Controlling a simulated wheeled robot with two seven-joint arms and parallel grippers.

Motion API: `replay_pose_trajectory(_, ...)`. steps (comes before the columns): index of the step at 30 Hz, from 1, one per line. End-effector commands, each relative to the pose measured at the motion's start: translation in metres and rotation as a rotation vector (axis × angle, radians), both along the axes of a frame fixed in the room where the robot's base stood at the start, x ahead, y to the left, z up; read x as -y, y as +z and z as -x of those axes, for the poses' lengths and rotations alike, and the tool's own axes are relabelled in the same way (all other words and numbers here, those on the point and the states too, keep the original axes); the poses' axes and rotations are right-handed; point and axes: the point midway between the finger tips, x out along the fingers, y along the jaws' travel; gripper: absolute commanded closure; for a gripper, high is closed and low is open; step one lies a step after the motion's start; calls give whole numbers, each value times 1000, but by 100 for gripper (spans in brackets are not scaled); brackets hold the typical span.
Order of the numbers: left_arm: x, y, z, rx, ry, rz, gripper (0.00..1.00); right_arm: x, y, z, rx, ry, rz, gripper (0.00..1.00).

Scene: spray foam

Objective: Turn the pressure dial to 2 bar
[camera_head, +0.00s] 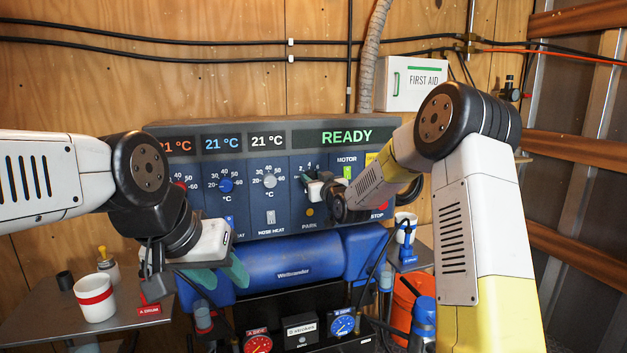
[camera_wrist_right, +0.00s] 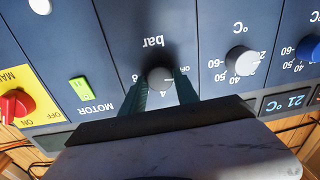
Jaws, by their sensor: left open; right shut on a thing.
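The pressure dial (camera_wrist_right: 160,78) is a grey knob marked "bar" in the right wrist view, which sees the panel upside down. In the head view my right gripper (camera_head: 317,186) reaches the panel (camera_head: 285,220) from the right and covers most of the dial. My left gripper (camera_head: 220,274) is open and empty, in front of the panel's lower left.
A grey temperature knob (camera_head: 270,181) and a blue one (camera_head: 226,185) sit left of the dial. The green motor switch (camera_head: 348,172) is close on its right. A blue tank (camera_head: 275,265) lies below the panel. A white cup (camera_head: 95,297) stands on the left shelf.

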Motion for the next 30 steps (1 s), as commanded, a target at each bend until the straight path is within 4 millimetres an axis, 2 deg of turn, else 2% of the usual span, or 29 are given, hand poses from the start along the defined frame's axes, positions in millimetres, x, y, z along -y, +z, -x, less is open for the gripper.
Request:
replay_pose_trajectory(18,0,0,0,0,0,0,59,2,-2,0,-151,-1,-462,100)
replay_pose_trajectory(30,0,0,0,0,0,0,59,2,-2,0,-196,0,-600,100)
